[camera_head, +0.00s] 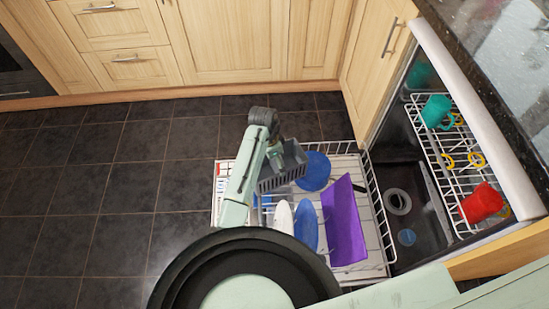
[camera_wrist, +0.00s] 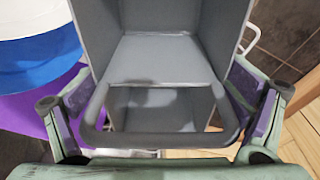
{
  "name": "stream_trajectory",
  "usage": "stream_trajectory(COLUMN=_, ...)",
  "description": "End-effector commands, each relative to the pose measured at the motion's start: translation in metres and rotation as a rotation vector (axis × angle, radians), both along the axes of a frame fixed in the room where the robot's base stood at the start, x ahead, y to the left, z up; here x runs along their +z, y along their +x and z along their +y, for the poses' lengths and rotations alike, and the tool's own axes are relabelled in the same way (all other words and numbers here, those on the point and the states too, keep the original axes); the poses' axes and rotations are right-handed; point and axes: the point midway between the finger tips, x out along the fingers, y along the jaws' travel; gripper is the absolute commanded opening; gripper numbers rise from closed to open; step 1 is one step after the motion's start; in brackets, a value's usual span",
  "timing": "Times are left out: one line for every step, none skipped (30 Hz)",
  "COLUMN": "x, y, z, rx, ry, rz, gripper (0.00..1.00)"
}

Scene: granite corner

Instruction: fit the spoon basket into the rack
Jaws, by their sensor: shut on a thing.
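The spoon basket (camera_head: 284,168) is a grey box with slotted walls. It is at my gripper (camera_head: 276,156), over the dishwasher's pulled-out lower rack (camera_head: 356,162). In the wrist view the basket (camera_wrist: 160,60) fills the middle, and its handle loop lies between the two fingers of my gripper (camera_wrist: 165,115), which is shut on it. The basket looks empty inside. The rack is white wire and holds several dishes. My arm hides part of the rack's left side, and I cannot tell whether the basket touches the rack.
The rack holds a purple board (camera_head: 343,225), a blue round dish (camera_head: 314,172), a blue plate (camera_head: 306,226) and a white plate (camera_head: 283,218). The upper rack (camera_head: 447,150) holds a teal mug (camera_head: 436,111) and a red cup (camera_head: 482,203). Dark floor tiles (camera_head: 120,200) at left are clear.

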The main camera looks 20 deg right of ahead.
Motion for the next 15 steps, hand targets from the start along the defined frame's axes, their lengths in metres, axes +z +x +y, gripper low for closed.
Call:
stream_trajectory(x=0.0008, y=0.0004, z=0.0000, rx=0.000, ry=-0.001, rz=-0.001, gripper=0.41)
stream_trajectory(x=0.0004, y=0.0001, z=0.0000, rx=0.000, ry=0.000, rz=0.000, gripper=0.96)
stream_trajectory(x=0.0004, y=0.0001, z=0.0000, rx=0.000, ry=0.000, rz=0.000, gripper=0.98)
stream_trajectory(x=0.0005, y=0.0001, z=0.0000, rx=0.000, ry=0.000, rz=0.000, gripper=1.00)
stream_trajectory(x=0.0005, y=0.0001, z=0.0001, rx=0.000, ry=0.000, rz=0.000, gripper=1.00)
stream_trajectory(x=0.0005, y=0.0001, z=0.0001, rx=0.000, ry=0.000, rz=0.000, gripper=1.00)
stream_trajectory(x=0.0005, y=0.0001, z=0.0001, rx=0.000, ry=0.000, rz=0.000, gripper=1.00)
stream_trajectory(x=0.0005, y=0.0001, z=0.0001, rx=0.000, ry=0.000, rz=0.000, gripper=1.00)
stream_trajectory(x=0.0005, y=0.0001, z=0.0001, rx=0.000, ry=0.000, rz=0.000, gripper=1.00)
stream_trajectory(x=0.0005, y=0.0001, z=0.0001, rx=0.000, ry=0.000, rz=0.000, gripper=1.00)
stream_trajectory(x=0.0005, y=0.0001, z=0.0001, rx=0.000, ry=0.000, rz=0.000, gripper=1.00)
stream_trajectory(x=0.0005, y=0.0001, z=0.0001, rx=0.000, ry=0.000, rz=0.000, gripper=1.00)
stream_trajectory(x=0.0008, y=0.0001, z=0.0001, rx=0.000, ry=0.000, rz=0.000, gripper=1.00)
stream_trajectory(x=0.0015, y=0.0002, z=0.0002, rx=0.000, ry=0.000, rz=0.000, gripper=1.00)
stream_trajectory(x=0.0035, y=0.0003, z=0.0002, rx=0.000, ry=0.000, rz=0.000, gripper=1.00)
